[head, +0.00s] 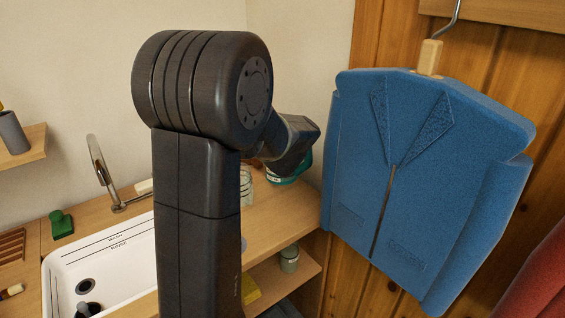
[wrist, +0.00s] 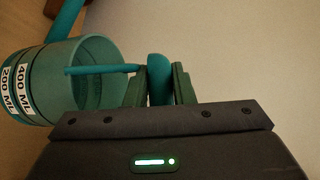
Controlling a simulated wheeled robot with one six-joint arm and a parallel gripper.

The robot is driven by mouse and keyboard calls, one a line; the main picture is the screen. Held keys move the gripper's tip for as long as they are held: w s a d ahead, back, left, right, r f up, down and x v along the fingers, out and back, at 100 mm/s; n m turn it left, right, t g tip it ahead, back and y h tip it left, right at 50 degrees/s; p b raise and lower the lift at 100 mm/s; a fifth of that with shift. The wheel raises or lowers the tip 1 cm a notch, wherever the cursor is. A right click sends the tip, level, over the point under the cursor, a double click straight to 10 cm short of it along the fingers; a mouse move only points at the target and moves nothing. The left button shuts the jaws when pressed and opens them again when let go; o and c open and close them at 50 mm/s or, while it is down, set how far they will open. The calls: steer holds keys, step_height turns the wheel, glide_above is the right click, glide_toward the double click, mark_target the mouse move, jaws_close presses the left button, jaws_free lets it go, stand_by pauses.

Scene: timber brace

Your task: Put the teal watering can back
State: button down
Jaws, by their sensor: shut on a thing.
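The teal watering can (wrist: 45,85) fills the left of the wrist view. It has white labels reading 200 ML and 400 ML, and its open top shows an empty-looking inside. My gripper (wrist: 159,80) is shut on the can's teal handle, which stands between the two dark green fingers. In the head view, a small part of the teal can (head: 290,180) shows beyond my arm, over the back of the wooden counter. My arm hides my gripper and most of the can there. I cannot tell whether the can touches the counter.
A white sink (head: 130,262) with a tap (head: 105,175) lies left of my arm. A green object (head: 61,224) sits at its back edge. A jar (head: 290,258) stands on a lower shelf (head: 283,280). A blue jacket (head: 425,170) hangs close on the right.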

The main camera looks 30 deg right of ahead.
steer(key=shift+f+b, duration=0.45)
steer(key=shift+f, duration=2.3)
steer(key=c, duration=1.2)
jaws_free()
steer(key=shift+c, duration=0.2)
steer(key=shift+r, duration=0.15)
steer(key=b+v, duration=0.1)
steer(key=v, duration=1.1)
